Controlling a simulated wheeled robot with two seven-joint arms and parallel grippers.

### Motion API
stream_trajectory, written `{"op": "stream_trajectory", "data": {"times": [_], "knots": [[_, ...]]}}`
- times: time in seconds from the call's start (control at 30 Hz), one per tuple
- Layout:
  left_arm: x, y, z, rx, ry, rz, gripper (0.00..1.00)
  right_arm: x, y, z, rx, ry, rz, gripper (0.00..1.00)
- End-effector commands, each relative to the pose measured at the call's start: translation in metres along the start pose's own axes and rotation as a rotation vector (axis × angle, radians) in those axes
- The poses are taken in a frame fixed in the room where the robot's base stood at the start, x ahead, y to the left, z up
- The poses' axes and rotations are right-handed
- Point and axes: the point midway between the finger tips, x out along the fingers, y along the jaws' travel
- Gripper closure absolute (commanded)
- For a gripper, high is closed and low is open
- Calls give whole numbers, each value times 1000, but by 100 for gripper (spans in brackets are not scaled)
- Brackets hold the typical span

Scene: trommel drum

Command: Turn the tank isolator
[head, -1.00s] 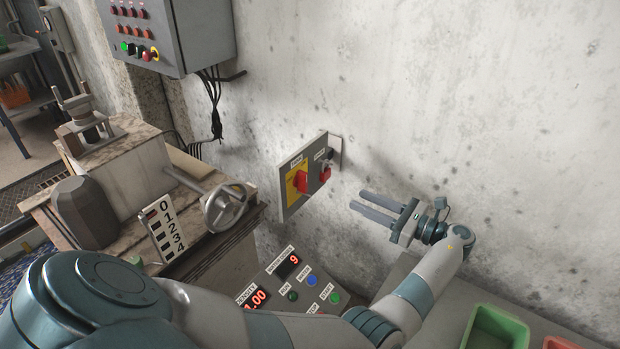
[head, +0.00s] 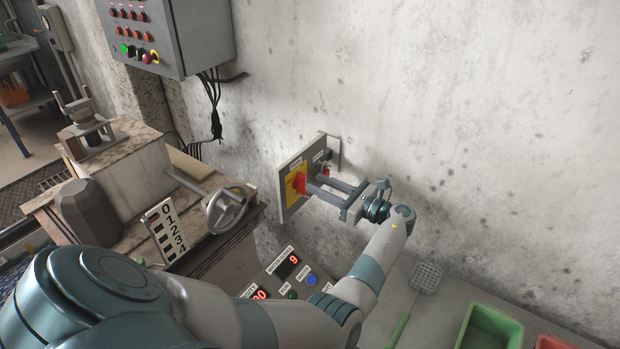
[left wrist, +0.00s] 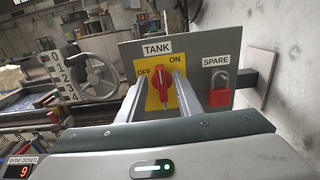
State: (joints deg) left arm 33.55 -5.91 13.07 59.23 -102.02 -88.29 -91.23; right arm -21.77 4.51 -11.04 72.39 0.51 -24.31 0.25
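The tank isolator is a red rotary handle (left wrist: 160,82) on a yellow plate (left wrist: 141,66) marked OFF and ON, under a TANK label. In the left wrist view the handle's long axis stands close to upright. The handle also shows in the head view (head: 300,182), partly covered by my gripper. My left gripper (head: 313,186) reaches the panel from the right, its two fingers open on either side of the handle. In the left wrist view (left wrist: 160,93) the handle shows between them; I cannot tell whether they touch it. My right gripper is not in view.
A red padlock (left wrist: 219,89) hangs under the SPARE label, just right of the fingers. A handwheel (head: 228,207) stands left of the panel. A console (head: 290,272) with displays and buttons lies below. A green bin (head: 490,327) and a wire-mesh scoop (head: 427,278) are at lower right.

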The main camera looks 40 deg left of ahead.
Motion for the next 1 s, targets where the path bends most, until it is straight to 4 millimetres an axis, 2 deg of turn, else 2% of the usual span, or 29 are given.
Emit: {"op": "stream_trajectory", "data": {"times": [0.1, 0.3, 0.7, 0.83, 1.0], "knots": [[18, 0, 1, 1, 0, 1, 68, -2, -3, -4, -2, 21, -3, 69], [36, 0, 1, 1, -1, -1, 68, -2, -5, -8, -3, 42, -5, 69], [40, 0, 0, 0, 0, 0, 68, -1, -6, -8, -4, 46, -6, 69], [40, 0, 0, 0, 0, -1, 99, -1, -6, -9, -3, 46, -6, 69], [40, 0, 0, 0, 0, -1, 100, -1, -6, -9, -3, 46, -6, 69]]}}
